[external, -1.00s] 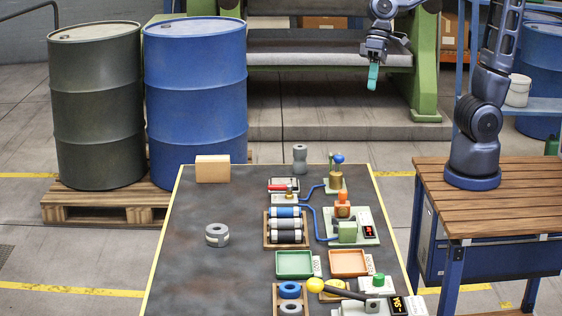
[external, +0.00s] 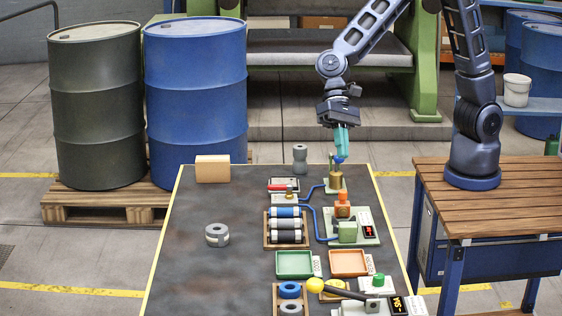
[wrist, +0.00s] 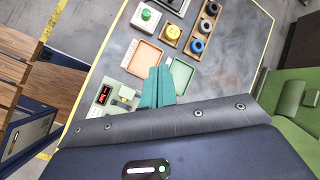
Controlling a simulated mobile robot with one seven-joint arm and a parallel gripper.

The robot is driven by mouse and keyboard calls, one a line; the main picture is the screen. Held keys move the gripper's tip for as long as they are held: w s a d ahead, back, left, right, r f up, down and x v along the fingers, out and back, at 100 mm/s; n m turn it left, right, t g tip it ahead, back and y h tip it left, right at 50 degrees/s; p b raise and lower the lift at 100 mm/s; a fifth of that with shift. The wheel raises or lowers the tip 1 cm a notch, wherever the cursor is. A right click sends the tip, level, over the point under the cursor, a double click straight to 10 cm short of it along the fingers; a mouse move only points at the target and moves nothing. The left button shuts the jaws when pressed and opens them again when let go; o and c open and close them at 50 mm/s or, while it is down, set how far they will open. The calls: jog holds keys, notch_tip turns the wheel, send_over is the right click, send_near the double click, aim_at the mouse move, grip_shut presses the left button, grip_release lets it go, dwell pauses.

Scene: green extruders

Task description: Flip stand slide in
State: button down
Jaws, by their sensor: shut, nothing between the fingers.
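My gripper (external: 341,155) is shut and empty, its teal fingers pointing down above the far right of the dark table. In the external view its tips are close to the blue ball on a brass fixture (external: 337,182); whether they touch cannot be told. The closed fingers also show in the wrist view (wrist: 158,86). A grey slotted ring (external: 217,235) lies on the left of the table. A grey waisted cylinder (external: 300,158) stands upright at the back. A wooden rack (external: 268,240) holds blue and dark rollers. Which piece the task means cannot be told.
A beige block (external: 212,169) stands back left. A green tray (external: 294,264), an orange tray (external: 348,262) and a yellow-knobbed lever (external: 315,285) are nearer the front. A pale green fixture (external: 348,232) with an orange top stands at right. The table's left half is mostly clear.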

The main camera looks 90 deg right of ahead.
jog(key=w+a+f+m+g+y, duration=0.1)
jog(key=a+f+m, duration=0.4)
jog(key=a+f, duration=1)
jog(key=shift+a+g, duration=0.3)
jog(key=shift+a, duration=0.1)
jog(key=shift+w, duration=0.1)
jog(key=x, duration=1)
jog(key=shift+f, duration=0.1)
jog(key=shift+s+a, duration=0.15)
jog(key=shift+a, duration=0.45)
jog(key=shift+s+a, duration=0.15)
jog(key=shift+a, duration=0.4)
jog(key=shift+s+a, duration=0.2)
jog(key=shift+a, duration=0.55)
